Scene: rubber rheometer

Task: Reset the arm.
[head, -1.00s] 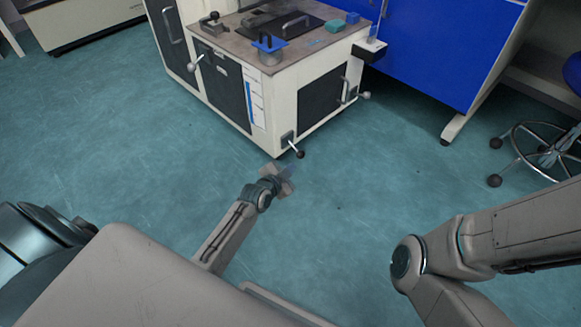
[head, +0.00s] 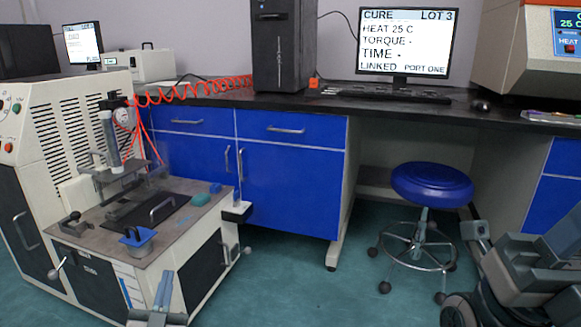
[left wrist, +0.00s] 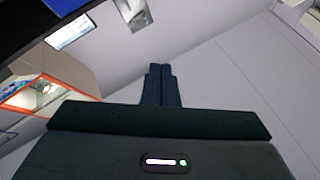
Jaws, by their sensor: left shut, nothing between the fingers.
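My left gripper (head: 164,278) stands at the lower left of the head view, pointing up in front of the white rheometer cabinet (head: 208,278). Its two fingers lie together. In the left wrist view the dark fingers (left wrist: 162,72) are also closed, with nothing between them and a plain pale wall behind. Links of my right arm (head: 530,270) show folded at the lower right of the head view. I cannot make out its gripper there.
The cabinet top holds a blue-topped block (head: 137,239) and a handled plate (head: 150,213). A blue stool (head: 432,184) stands before the dark bench (head: 330,106). A monitor (head: 405,42) reads heat 25 C. Open floor (head: 300,290) lies between cabinet and stool.

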